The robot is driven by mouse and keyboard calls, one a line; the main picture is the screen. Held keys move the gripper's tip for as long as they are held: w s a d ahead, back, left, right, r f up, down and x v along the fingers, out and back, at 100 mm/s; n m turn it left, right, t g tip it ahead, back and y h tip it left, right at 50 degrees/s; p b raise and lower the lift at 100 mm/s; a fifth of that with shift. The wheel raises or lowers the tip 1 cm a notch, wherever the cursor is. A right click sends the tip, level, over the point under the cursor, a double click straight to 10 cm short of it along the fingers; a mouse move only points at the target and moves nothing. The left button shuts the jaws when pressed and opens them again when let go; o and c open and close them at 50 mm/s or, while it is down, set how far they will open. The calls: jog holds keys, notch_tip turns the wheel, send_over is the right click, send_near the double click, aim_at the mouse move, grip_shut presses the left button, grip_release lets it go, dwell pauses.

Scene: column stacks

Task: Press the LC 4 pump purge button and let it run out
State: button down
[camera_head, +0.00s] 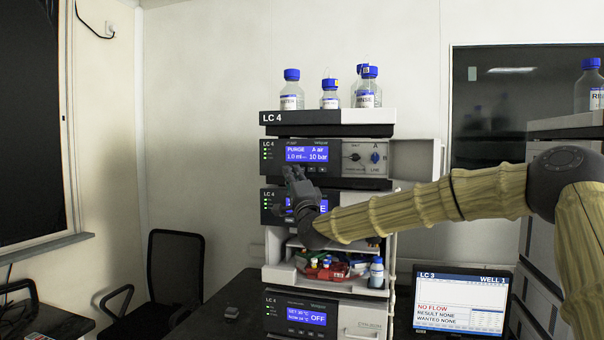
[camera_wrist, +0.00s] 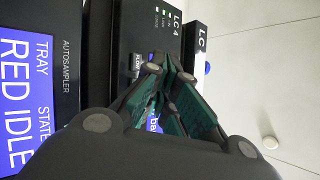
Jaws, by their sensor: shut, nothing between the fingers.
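The LC 4 pump module (camera_head: 268,155) sits in the upper stack, under the bottle tray. Its blue display (camera_head: 307,153) reads PURGE, A air, 1.0 ml and 10 bar. Small buttons (camera_head: 317,169) show below the display, and others there are hidden by my gripper. My gripper (camera_head: 294,172) is shut and empty, its fingertips at the pump's front just below the display. In the wrist view the dark green fingers (camera_wrist: 164,72) meet in front of the black LC 4 panel (camera_wrist: 145,38). I cannot tell whether they touch a button.
The autosampler module (camera_head: 268,208) is just below, partly behind my gripper; its display reads RED IDLE in the wrist view. Blue-capped bottles (camera_head: 291,91) stand on the top tray (camera_head: 340,117). An office chair (camera_head: 175,265) stands left.

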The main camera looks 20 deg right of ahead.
jog(key=shift+s+a+b, duration=0.45)
jog(key=shift+s+a, duration=0.1)
jog(key=shift+s, duration=0.3)
jog(key=shift+s+a+b, duration=0.4)
jog(key=shift+s+a, duration=0.1)
jog(key=shift+s, duration=0.3)
